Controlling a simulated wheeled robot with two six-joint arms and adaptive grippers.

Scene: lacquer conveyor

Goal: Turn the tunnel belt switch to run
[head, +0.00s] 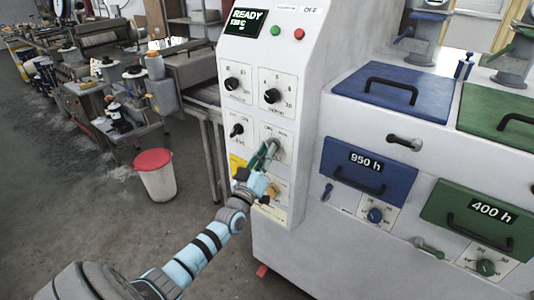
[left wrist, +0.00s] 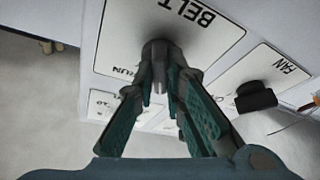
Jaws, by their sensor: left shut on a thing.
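My left gripper (head: 267,153) reaches up to the plate from below. In the left wrist view its green-padded fingers (left wrist: 160,78) are closed around the knob, one on each side. The fingers hide part of the knob, and I cannot tell which mark it points to. My right gripper is out of view.
The black FAN switch (head: 236,130) is close beside the belt switch. Two black dials (head: 271,96) and a READY display (head: 246,21) are above. Blue (head: 368,171) and green (head: 480,214) drawers stand to the right. A red-lidded bin (head: 155,176) stands on open floor at left.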

